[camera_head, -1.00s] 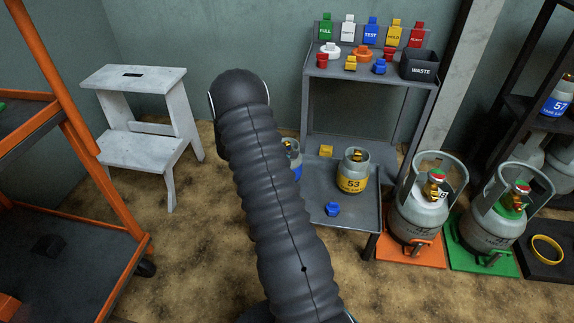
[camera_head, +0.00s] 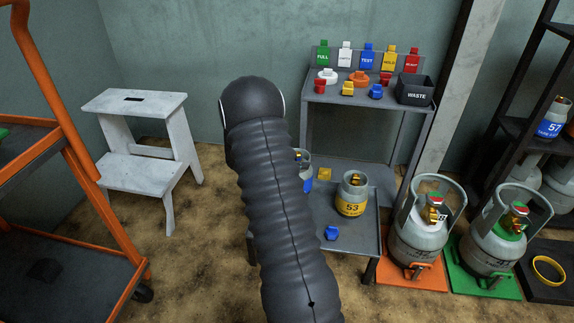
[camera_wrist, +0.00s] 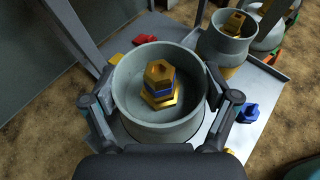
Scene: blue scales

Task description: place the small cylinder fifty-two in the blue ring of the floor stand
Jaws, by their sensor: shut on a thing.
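A small grey cylinder with a blue band (camera_head: 306,172) shows partly behind my arm in the head view; its number cannot be read. In the wrist view, I look down into the collar of this cylinder (camera_wrist: 128,95), with a brass and blue valve in the middle. My gripper (camera_wrist: 160,92) is shut on the collar, one finger on each side. The gripper is hidden behind my arm in the head view. A dark floor stand (camera_head: 545,292) with a yellow ring (camera_head: 548,270) shows at the right edge. I see no blue ring.
Cylinder 53 (camera_head: 352,195) with a yellow band and a blue part (camera_head: 331,233) stand on the grey lower shelf (camera_head: 350,238). Large cylinders stand on orange (camera_head: 415,275) and green plates (camera_head: 485,285). A white step stool (camera_head: 130,105) and orange cart (camera_head: 75,270) are left.

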